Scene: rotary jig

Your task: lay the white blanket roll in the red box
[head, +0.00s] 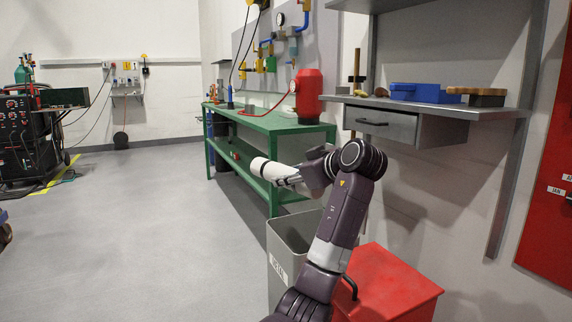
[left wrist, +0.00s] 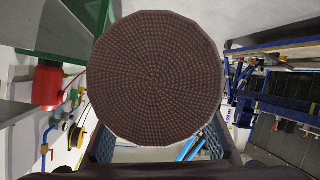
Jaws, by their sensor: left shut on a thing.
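The white blanket roll (head: 264,169) is held in the air by my left gripper (head: 294,179), beside the green bench in the head view. In the left wrist view a large round, dark, textured end with a pale rim, apparently the end of the roll (left wrist: 153,78), fills the middle. Parts of the dark gripper fingers show below it on both sides; their contact with the roll is hidden. A red box (head: 396,284) stands on the floor at the lower right, partly behind my left arm. Its red top shows, with a black handle near its left side. My right gripper is not in view.
A grey bin (head: 281,262) with a label stands left of the red box, below the gripper. The green bench (head: 262,122) is behind the roll. A shelf with a drawer (head: 386,124) overhangs on the right.

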